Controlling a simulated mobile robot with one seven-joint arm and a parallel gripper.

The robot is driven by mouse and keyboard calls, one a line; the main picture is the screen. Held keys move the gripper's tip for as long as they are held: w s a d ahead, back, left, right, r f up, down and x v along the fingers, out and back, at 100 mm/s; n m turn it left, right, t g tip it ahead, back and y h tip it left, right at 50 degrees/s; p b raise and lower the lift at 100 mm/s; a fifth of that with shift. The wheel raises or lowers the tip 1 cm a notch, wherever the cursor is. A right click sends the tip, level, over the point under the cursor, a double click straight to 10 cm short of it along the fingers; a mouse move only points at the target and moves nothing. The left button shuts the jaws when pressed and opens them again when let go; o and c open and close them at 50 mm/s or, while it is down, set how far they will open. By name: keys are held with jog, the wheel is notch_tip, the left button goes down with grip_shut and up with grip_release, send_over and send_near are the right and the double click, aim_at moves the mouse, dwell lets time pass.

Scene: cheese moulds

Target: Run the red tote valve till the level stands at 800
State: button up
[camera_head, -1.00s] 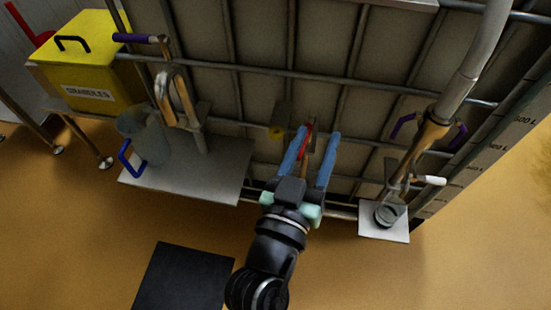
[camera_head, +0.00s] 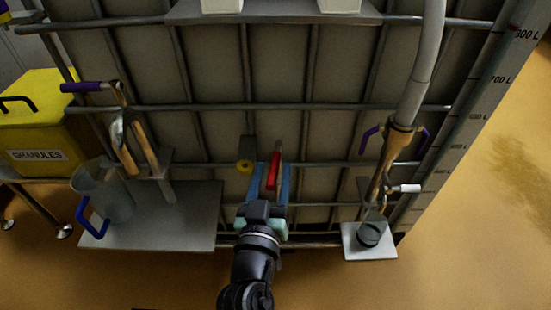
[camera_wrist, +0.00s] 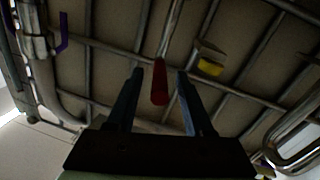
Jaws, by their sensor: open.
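The red valve handle (camera_head: 273,172) stands on the front of the caged tote (camera_head: 340,80), low in the middle. My gripper (camera_head: 271,178) is open, its two blue fingers on either side of the red handle. In the wrist view the red handle (camera_wrist: 159,82) lies between the fingertips of my gripper (camera_wrist: 158,78), with a gap on each side. The level scale (camera_head: 478,110) runs up the tote's right edge, with litre marks such as 700 and 800 near the top. The liquid level itself is not clear to me.
A yellow granules bin (camera_head: 40,120) stands at the left. A clear jug (camera_head: 105,190) with a blue handle and a purple-handled tap (camera_head: 95,87) are by the left plate (camera_head: 190,225). A pipe with purple-handled valve (camera_head: 400,135) stands right. A yellow-faced part (camera_head: 244,166) sits beside the red handle.

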aim_at(277, 151)
jog(key=shift+w+d, duration=0.2)
jog(key=shift+w, duration=0.75)
jog(key=shift+w+d, duration=0.15)
jog(key=shift+w, duration=0.8)
grip_shut()
